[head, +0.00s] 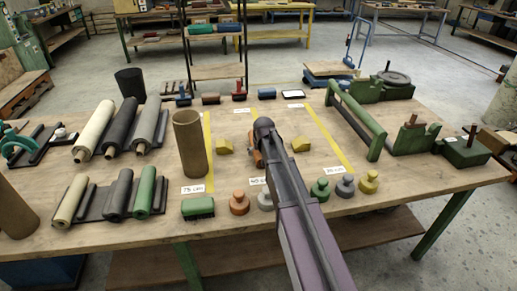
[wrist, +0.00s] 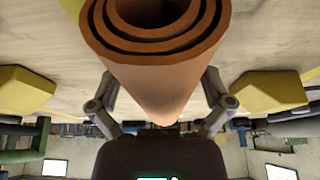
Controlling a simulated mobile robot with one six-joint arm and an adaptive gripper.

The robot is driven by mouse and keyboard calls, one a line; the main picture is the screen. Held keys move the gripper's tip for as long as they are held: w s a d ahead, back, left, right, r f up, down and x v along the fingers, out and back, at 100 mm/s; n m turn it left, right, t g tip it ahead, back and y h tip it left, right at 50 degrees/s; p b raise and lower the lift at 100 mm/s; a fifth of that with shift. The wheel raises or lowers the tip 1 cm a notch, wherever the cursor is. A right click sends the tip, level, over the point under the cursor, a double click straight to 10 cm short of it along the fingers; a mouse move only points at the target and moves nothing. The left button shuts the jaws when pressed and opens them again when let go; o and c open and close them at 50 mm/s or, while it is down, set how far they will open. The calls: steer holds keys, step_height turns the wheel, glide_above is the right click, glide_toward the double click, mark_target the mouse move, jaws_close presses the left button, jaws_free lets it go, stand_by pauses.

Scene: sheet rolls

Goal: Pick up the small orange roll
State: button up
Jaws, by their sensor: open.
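The small orange roll (wrist: 165,75) fills the upper middle of the wrist view, its spiral end facing the camera. It lies between the two fingers of my gripper (wrist: 158,90), which is open, with one finger on each side. I cannot tell whether either finger touches the roll. In the head view only a sliver of the orange roll (head: 257,159) shows beside my gripper (head: 262,130); my arm hides the rest. The roll lies between two yellow blocks, the left one (head: 226,145) and the right one (head: 300,144).
A tall brown tube (head: 190,145) stands to the left on the wooden table (head: 350,225). Larger rolls (head: 118,130) lie on racks farther left. A green rail (head: 355,122) stands to the right. Several knobbed weights (head: 321,190) line the front. Yellow strips (head: 208,150) mark the table.

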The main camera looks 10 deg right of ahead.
steer(key=c, duration=1.1)
steer(key=shift+r, duration=0.15)
step_height(320, 180, up, 10)
steer(key=p, duration=1)
steer(key=shift+f, duration=0.2)
steer(key=shift+a+r, duration=0.1)
steer(key=shift+r, duration=0.05)
